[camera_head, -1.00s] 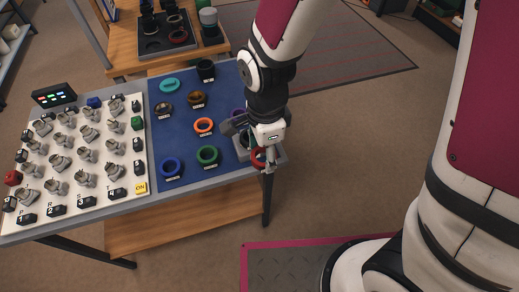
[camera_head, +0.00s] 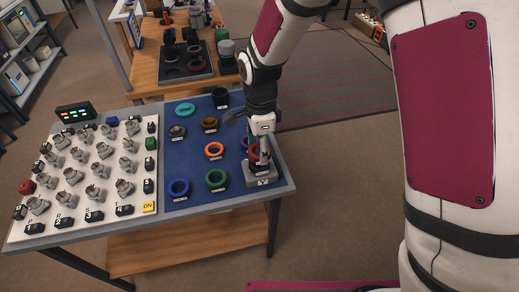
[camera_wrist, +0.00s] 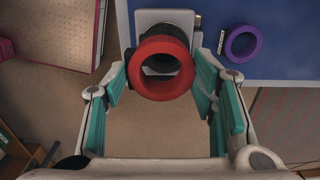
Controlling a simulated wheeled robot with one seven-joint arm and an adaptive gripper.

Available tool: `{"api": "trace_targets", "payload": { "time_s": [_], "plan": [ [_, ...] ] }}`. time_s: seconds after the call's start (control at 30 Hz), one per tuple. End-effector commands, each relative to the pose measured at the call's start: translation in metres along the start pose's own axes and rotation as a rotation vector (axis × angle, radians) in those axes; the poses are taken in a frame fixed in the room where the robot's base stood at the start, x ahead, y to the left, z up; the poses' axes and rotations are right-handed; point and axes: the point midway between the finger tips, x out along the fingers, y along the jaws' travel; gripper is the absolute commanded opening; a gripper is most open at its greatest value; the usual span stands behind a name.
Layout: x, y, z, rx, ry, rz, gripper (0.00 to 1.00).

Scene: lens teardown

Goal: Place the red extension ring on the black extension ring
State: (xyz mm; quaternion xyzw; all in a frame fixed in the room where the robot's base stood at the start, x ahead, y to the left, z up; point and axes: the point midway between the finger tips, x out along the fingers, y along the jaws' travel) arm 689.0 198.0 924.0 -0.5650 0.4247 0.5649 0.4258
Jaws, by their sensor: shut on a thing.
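The red extension ring (camera_wrist: 160,89) is between the teal fingers of my gripper (camera_wrist: 162,66) in the wrist view, and the gripper is shut on it. In the head view the red ring (camera_head: 253,152) is over the grey block marked Y (camera_head: 262,181), partly hidden by my gripper (camera_head: 262,155). A dark ring, apparently the black extension ring (camera_head: 258,168), sits on that block beneath the red one. In the wrist view a dark shape shows through the red ring's hole. I cannot tell whether the two rings touch.
On the blue mat (camera_head: 195,150) stand a purple ring (camera_wrist: 241,43), an orange ring (camera_head: 214,150), a green ring (camera_head: 216,180), a blue ring (camera_head: 179,188) and others. A white panel with knobs (camera_head: 95,170) lies left. Floor is open right of the table.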

Motion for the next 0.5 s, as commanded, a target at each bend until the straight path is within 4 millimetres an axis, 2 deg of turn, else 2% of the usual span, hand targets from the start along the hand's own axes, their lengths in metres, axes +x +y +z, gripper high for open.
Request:
{"api": "trace_targets", "payload": {
  "time_s": [0.17, 0.4, 0.5],
  "plan": [
    [0.004, -0.006, 0.000, 0.000, 0.001, 0.002, 0.22],
    [0.033, -0.005, -0.001, 0.000, 0.001, 0.003, 0.22],
    [0.036, -0.006, 0.000, 0.000, 0.000, 0.000, 0.22]
  ]
}}
